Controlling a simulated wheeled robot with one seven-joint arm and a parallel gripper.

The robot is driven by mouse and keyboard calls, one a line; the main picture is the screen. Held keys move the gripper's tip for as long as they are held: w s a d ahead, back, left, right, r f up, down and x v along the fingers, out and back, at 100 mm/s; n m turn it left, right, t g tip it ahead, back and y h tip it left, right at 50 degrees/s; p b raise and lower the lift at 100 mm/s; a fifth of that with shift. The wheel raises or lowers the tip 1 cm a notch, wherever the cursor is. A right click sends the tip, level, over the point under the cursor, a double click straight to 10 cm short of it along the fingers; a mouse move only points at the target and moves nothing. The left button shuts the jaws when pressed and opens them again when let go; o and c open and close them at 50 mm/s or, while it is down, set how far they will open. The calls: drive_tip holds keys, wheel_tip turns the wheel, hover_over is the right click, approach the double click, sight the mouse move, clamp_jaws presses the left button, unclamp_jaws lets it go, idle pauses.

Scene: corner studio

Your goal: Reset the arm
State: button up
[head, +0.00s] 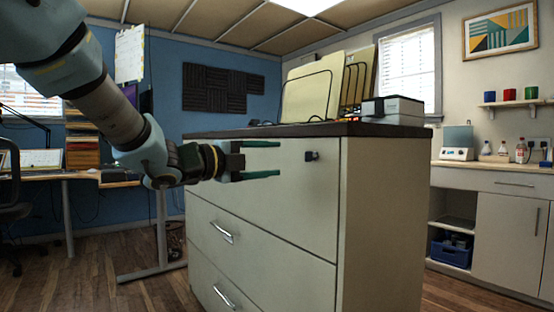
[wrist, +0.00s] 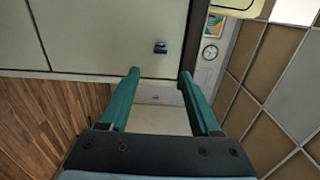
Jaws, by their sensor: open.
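My arm reaches in from the upper left of the head view. My gripper (head: 279,159) is open and empty, with its two green fingers apart and pointing right. It is in front of the upper drawer of the filing cabinet (head: 384,215), just under the dark top. The wrist view also shows my gripper (wrist: 160,75), with nothing between the fingers. A small dark knob or lock (head: 312,156) on the upper drawer is to the right of the fingertips, apart from them; it also shows in the wrist view (wrist: 160,47).
On the cabinet top stand a wire file rack with folders (head: 307,97) and a grey box (head: 393,108). A desk (head: 120,181) is at the left and a counter (head: 493,180) at the right. Wooden floor (head: 80,285) is clear at the lower left.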

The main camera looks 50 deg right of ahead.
idle(0.5)
